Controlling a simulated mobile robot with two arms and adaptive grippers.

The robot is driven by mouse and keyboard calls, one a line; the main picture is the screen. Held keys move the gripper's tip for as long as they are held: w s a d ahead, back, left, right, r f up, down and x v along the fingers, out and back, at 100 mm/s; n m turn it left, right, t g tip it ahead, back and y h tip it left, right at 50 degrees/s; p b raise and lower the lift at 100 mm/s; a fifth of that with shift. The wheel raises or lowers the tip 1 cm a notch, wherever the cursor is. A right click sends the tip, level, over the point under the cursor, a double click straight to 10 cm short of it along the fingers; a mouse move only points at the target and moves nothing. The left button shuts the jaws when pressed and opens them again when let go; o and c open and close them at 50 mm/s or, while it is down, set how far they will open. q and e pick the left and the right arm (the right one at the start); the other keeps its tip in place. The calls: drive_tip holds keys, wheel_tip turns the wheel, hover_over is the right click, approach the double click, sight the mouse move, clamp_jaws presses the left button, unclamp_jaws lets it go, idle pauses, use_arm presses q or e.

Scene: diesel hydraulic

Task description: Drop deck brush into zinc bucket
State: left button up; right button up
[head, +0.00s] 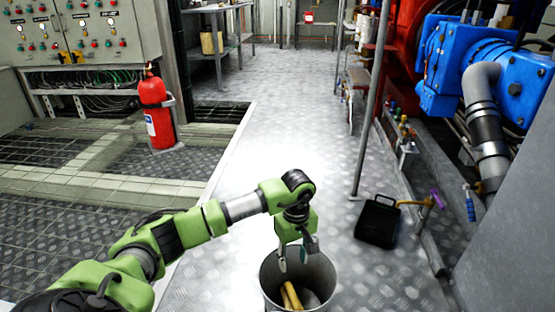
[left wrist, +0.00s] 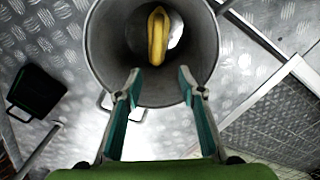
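The zinc bucket (head: 268,282) stands upright on the metal floor at the bottom centre of the head view. Its grey inner wall also shows in the left wrist view (left wrist: 108,45). A yellow elongated thing, possibly the deck brush (head: 292,297), lies inside the bucket, and it shows in the left wrist view (left wrist: 157,37). I cannot make out bristles. My left gripper (head: 293,260) points down at the bucket's mouth, above the yellow thing. In the left wrist view its teal fingers (left wrist: 160,78) are spread apart with nothing between them. My right gripper is not in view.
A black case (head: 377,222) lies right of the bucket, near a thing with a tan handle and purple end (head: 436,199). A grey pole (head: 371,110) stands behind it. A red extinguisher (head: 157,112) stands at the left. The floor beyond the bucket is clear.

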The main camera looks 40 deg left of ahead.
use_arm(q)
drive_tip(key=shift+r, duration=0.1)
wheel_tip(320, 180, up, 12)
idle(0.4)
idle(0.3)
